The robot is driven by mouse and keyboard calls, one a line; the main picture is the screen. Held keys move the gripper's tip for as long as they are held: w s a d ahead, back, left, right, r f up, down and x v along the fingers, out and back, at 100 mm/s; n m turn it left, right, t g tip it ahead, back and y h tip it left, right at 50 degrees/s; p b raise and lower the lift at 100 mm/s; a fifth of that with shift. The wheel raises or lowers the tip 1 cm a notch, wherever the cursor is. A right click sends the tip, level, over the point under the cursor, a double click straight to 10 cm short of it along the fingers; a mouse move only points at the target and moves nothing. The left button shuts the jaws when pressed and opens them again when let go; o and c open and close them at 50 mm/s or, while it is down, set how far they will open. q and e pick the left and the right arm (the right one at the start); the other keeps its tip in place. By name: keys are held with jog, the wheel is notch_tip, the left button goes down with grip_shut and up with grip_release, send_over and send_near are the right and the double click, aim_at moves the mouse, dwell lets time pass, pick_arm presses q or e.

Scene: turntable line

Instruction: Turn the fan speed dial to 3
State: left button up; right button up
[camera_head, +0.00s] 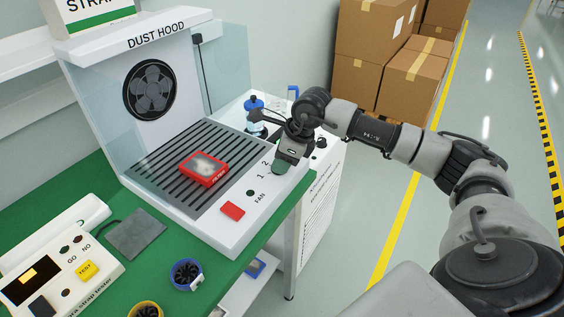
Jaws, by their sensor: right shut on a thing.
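The fan speed dial (279,168) is on the front panel of the dust hood (190,208), at its right end. Only a small greenish part of it shows under my right gripper. The printed marks 1 and 2 show left of it; a mark 3 is hidden behind the gripper. The word FAN is printed lower on the panel. My right gripper (284,162) points down and is shut on the dial. Which mark the dial points to cannot be seen. My left gripper is not in view.
A red square pad (232,211) and a dark knob (250,193) are on the panel. A red-framed box (203,169) lies on the slotted grille. Blue (186,274) and yellow (146,310) wrist straps lie on the green bench. Cartons (372,45) stand behind; the aisle at right is clear.

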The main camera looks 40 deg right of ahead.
jog(key=m+h+b, duration=0.1)
jog(key=m, duration=0.2)
jog(key=m+t+h+b, duration=0.1)
jog(key=m, duration=0.1)
jog(key=shift+s+a+m, duration=0.1)
jog(key=shift+a+m, duration=0.05)
jog(key=shift+m, duration=0.25)
jog(key=shift+b, duration=0.3)
jog(key=o, duration=0.9)
jog(key=v, duration=1.1)
jog(key=shift+f, duration=0.1)
